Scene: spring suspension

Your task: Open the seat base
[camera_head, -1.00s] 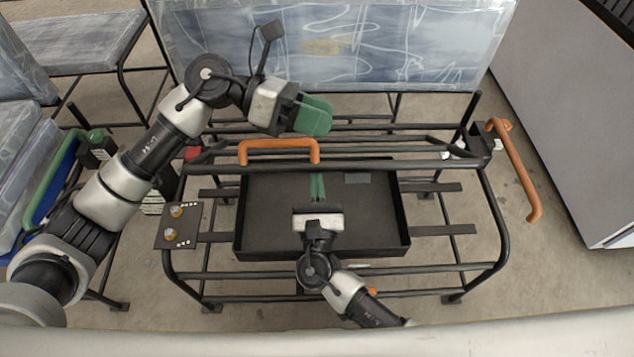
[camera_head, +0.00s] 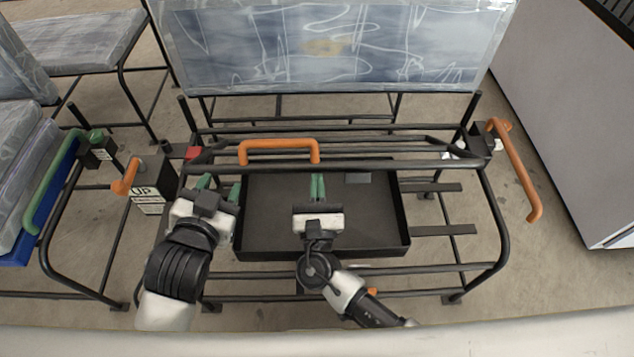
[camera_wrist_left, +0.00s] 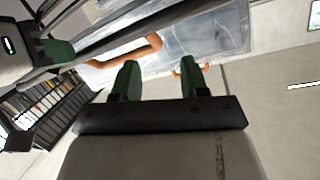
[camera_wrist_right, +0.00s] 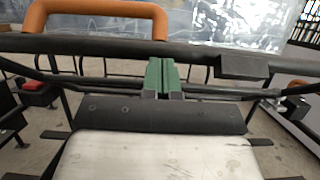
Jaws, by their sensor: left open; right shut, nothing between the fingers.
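The seat base is a black metal frame with a shallow black tray (camera_head: 380,230) in its middle. The plastic-wrapped seat panel (camera_head: 330,45) stands raised behind it. An orange handle (camera_head: 279,146) sits on the frame's rear bar and shows close up in the right wrist view (camera_wrist_right: 100,12). My left gripper (camera_head: 219,186) is open and empty at the tray's left edge; its green fingers (camera_wrist_left: 160,78) are apart in the left wrist view. My right gripper (camera_head: 318,187) is shut and empty over the tray, below the rear bar, in front and to the right of the orange handle.
A long orange handle (camera_head: 518,172) stands at the right of the frame. At the left are a box labelled UP (camera_head: 150,192), a small orange lever (camera_head: 126,178) and a green handle (camera_head: 50,185). A grey cabinet (camera_head: 575,110) stands at the right.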

